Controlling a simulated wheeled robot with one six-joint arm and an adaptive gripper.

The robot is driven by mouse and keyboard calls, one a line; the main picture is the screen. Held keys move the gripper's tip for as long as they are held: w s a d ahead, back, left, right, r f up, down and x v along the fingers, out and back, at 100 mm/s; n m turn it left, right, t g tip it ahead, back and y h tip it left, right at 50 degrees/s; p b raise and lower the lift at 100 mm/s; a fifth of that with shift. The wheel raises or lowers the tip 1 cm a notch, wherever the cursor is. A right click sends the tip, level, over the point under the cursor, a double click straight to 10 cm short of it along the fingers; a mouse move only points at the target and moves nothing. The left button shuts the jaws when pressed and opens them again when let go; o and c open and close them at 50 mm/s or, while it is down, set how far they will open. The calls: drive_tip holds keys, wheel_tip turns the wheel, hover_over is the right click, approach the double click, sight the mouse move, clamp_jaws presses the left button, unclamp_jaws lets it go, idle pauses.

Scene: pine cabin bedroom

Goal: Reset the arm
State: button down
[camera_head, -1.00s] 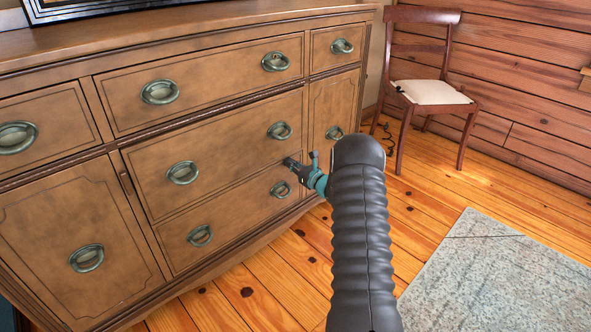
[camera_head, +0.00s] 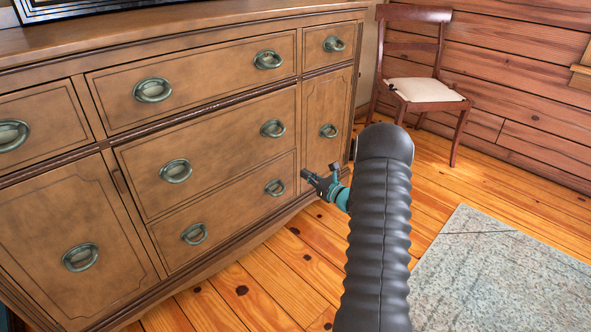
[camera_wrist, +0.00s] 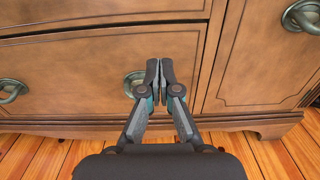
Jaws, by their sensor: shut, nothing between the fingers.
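My gripper (camera_head: 306,174) is at the end of my dark ribbed arm, in front of the wooden dresser (camera_head: 215,152). In the wrist view my gripper (camera_wrist: 160,68) has its two fingers together with nothing between them. They point at a lower drawer (camera_wrist: 90,72) and partly cover its oval metal handle (camera_wrist: 131,84). A gap of floor shows between my arm and the dresser's base in the head view. The drawers and doors look shut.
A wooden chair (camera_head: 421,90) with a pale seat stands at the back right by the plank wall (camera_head: 520,70). A grey-blue rug (camera_head: 500,275) lies at the lower right. Bare plank floor (camera_head: 285,265) is open in front of the dresser.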

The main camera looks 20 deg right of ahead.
drive_tip(key=s+a+f+n+g+y, duration=0.3)
drive_tip(key=s+a+f+n+g, duration=0.3)
drive_tip(key=s, duration=0.3)
drive_tip(key=s+a+r+n+g+y, duration=0.1)
drive_tip(key=s+a+r+n+g, duration=0.45)
drive_tip(key=s+a+n, duration=0.35)
drive_tip(key=s+a+r+n+h+p, duration=0.2)
drive_tip(key=s+a+r+n+h, duration=0.2)
drive_tip(key=s+r+n, duration=0.4)
drive_tip(key=s+a+r+n+h+p, duration=0.3)
drive_tip(key=s+r+n, duration=0.6)
drive_tip(key=s+r, duration=0.7)
drive_tip(key=a+r+h, duration=0.2)
drive_tip(key=a, duration=0.1)
drive_tip(key=shift+s+a+r+h, duration=0.2)
drive_tip(key=shift+s+r+h, duration=0.1)
drive_tip(key=shift+s, duration=0.1)
